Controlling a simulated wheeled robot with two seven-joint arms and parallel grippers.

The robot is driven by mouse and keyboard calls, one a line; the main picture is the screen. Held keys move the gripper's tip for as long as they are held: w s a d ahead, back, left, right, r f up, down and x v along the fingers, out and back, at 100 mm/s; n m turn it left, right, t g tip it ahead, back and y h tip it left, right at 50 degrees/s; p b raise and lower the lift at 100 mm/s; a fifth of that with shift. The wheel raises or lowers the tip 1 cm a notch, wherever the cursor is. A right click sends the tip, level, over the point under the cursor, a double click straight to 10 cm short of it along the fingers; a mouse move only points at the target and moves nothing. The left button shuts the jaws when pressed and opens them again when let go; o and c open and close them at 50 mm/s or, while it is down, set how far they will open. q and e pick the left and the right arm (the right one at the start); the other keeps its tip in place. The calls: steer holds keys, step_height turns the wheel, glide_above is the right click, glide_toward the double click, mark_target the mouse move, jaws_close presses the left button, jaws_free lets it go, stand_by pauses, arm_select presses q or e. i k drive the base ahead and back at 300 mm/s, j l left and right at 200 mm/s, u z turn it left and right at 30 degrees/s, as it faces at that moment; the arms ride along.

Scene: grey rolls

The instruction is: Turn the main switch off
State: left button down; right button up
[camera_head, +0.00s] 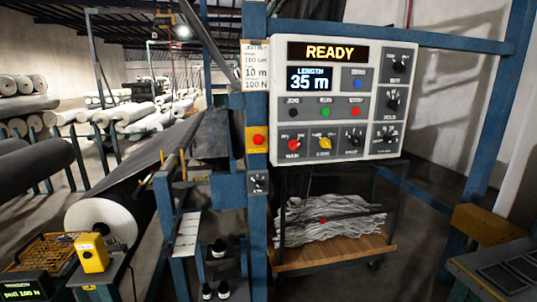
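The main switch (293,143) is a red rotary knob labelled MAIN, at the lower left of the white control panel (375,50). Its pointer looks tilted, but its exact setting is too small to read. A large display (326,52) reads READY, and a smaller screen (309,78) reads LENGTH 35 m. Neither of my grippers is in view, and nothing covers the switch.
Beside MAIN are a yellow knob (325,142) and several black knobs. Above it are black, green (325,112) and red (355,112) buttons. A red button (258,140) sits on the blue post. A cart (335,252) with pale strips stands below the panel.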

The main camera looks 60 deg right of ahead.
mark_target(294, 144)
steer(key=z, duration=2.2)
